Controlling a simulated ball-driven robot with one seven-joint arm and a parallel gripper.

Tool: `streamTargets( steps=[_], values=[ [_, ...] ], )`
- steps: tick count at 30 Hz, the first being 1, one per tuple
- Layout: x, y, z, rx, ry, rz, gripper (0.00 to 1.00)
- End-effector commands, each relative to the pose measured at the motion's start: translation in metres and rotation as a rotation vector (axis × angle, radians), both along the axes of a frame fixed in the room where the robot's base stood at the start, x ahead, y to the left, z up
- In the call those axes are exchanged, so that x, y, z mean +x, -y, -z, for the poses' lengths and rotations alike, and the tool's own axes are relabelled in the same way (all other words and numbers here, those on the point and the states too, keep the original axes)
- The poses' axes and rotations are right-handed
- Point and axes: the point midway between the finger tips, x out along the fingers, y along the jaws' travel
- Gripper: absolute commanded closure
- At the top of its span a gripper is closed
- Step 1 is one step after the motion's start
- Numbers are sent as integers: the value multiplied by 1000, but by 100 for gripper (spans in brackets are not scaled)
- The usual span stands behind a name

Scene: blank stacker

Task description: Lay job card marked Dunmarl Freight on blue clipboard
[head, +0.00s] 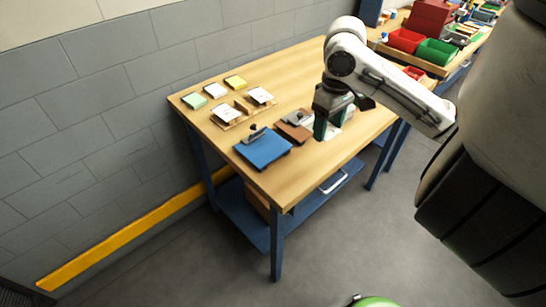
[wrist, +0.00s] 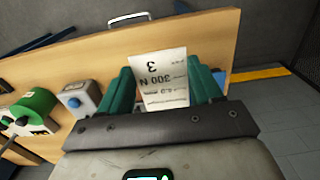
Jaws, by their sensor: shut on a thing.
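My gripper (head: 328,122) is over the table to the right of the clipboards. In the wrist view its green fingers (wrist: 163,88) are shut on a white card (wrist: 164,70) with dark print, which appears upside down. "300 N" and a "3" can be made out; I cannot read Dunmarl Freight on it. The blue clipboard (head: 263,150) lies bare near the table's front left edge, its dark clip at the back. It lies left of my gripper. A brown clipboard (head: 292,130) lies between them, and a pale flat item is partly hidden by my gripper.
Green (head: 194,101), white (head: 215,90) and yellow (head: 235,82) pads lie at the back left of the table (head: 290,75). Wooden holders with white cards (head: 227,112) stand before them. A grey wall bounds the left.

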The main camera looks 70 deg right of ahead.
Motion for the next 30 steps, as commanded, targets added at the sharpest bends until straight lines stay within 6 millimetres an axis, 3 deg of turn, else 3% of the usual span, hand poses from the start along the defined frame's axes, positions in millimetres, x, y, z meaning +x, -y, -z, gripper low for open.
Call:
streamTargets(
  steps=[9, 15, 25, 30],
  values=[
    [73, -5, 32, 5, 0, -6, 64],
    [103, -6, 67, 5, 1, -2, 64],
    [124, -6, 90, 0, -2, -2, 64],
    [125, -5, 113, 0, -4, 1, 64]
  ],
)
